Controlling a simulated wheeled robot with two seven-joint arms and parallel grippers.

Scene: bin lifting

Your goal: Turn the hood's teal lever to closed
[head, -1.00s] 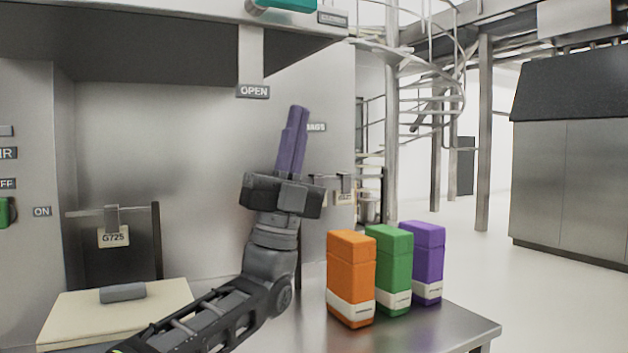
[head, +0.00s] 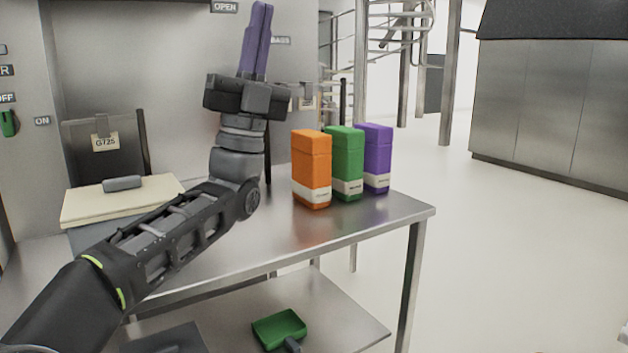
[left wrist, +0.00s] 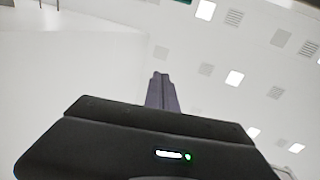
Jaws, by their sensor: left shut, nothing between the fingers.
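The teal lever is out of the head view, above its top edge. A small teal sliver (left wrist: 184,1) shows at the top edge of the left wrist view; I cannot tell if it is the lever. The OPEN label (head: 224,6) of the hood shows at the top of the head view. My left gripper (head: 261,8) points up in front of the hood's steel back, its purple fingers closed together and empty. It also shows in the left wrist view (left wrist: 162,76), pointing toward the ceiling. My right gripper is not in view.
Orange (head: 311,165), green (head: 345,160) and purple (head: 378,155) packs stand on the steel table (head: 400,212), right of my left arm. A cream-lidded box (head: 95,204) is at left. A green scoop (head: 280,328) lies on the lower shelf.

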